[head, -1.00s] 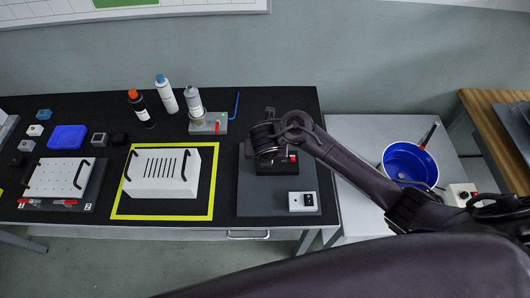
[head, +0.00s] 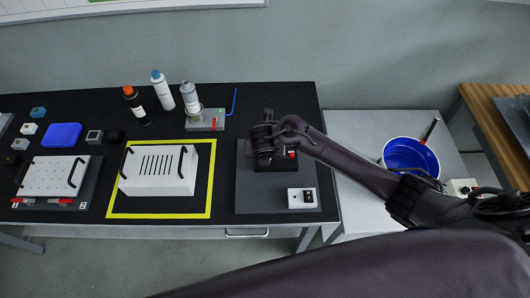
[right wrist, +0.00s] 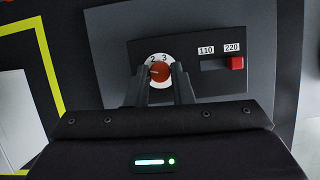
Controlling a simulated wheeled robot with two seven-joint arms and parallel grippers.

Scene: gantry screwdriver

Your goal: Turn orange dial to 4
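The orange dial (right wrist: 160,73) sits on a round white face in a dark panel in the right wrist view. The numbers 2 and 3 show above it; the sides and lower part of the face are covered by my fingers. My right gripper (right wrist: 162,75) has one finger on each side of the dial, with a gap about as wide as the dial; it appears shut on it. In the head view my right gripper (head: 264,152) is over the dark device, hiding the dial. My left gripper is in neither view.
A red slider switch (right wrist: 236,63) marked 110 and 220 is right of the dial, at 220. A white switch box (head: 302,198) stands in front of the device. A white slotted box (head: 158,172), bottles (head: 163,92) and a blue bowl (head: 410,155) stand farther off.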

